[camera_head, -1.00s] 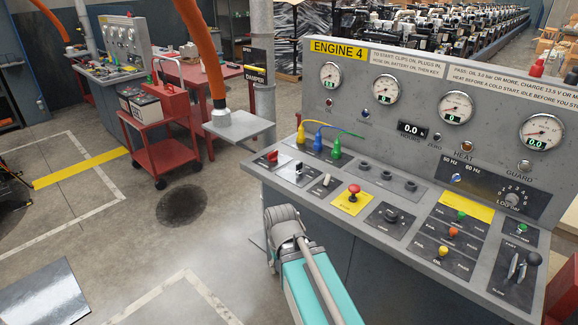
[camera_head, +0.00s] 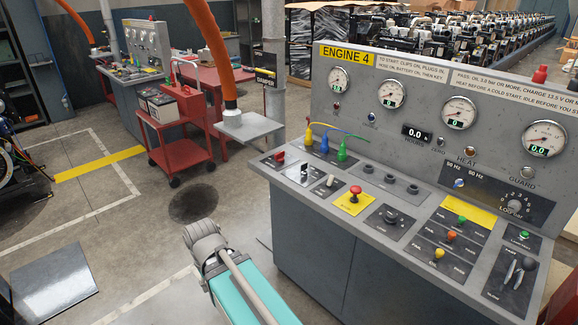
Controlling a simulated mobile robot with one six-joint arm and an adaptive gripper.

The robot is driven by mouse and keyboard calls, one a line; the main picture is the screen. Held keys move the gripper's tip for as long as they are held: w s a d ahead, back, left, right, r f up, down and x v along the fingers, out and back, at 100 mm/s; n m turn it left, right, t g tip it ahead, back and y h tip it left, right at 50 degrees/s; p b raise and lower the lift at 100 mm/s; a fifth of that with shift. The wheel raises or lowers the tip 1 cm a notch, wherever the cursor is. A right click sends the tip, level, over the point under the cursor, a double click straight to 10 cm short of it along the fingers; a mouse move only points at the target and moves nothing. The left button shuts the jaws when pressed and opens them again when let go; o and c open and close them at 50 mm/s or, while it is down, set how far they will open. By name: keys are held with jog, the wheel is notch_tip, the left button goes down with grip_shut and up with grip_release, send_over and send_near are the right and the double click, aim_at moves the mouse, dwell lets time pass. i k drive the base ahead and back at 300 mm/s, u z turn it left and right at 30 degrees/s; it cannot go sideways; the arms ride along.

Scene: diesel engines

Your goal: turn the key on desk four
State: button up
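Desk four (camera_head: 300,205) is the grey console on the right, with a yellow "ENGINE 4" label (camera_head: 347,53) on its upright gauge panel. Its sloping top carries a red switch (camera_head: 280,157), a small silver-and-black control (camera_head: 304,169), a pale toggle (camera_head: 330,180), a red mushroom button (camera_head: 355,190) on a yellow plate and a dark rotary control (camera_head: 390,216). I cannot tell for sure which small control is the key. My teal-and-grey arm rises from the bottom, left of the desk's front edge and apart from it. My gripper is not in view.
A red trolley (camera_head: 170,143) with batteries and another console (camera_head: 140,50) stand at the back left. A grey shelf (camera_head: 248,127) on a post adjoins the desk's left end. Orange hose (camera_head: 208,45) hangs above it. Floor left of the desk is mostly clear.

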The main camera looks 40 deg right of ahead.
aim_at(305, 166)
jog(key=u, duration=0.45)
jog(key=k, duration=0.55)
jog(key=z, duration=1.4)
jog(key=i, duration=0.95)
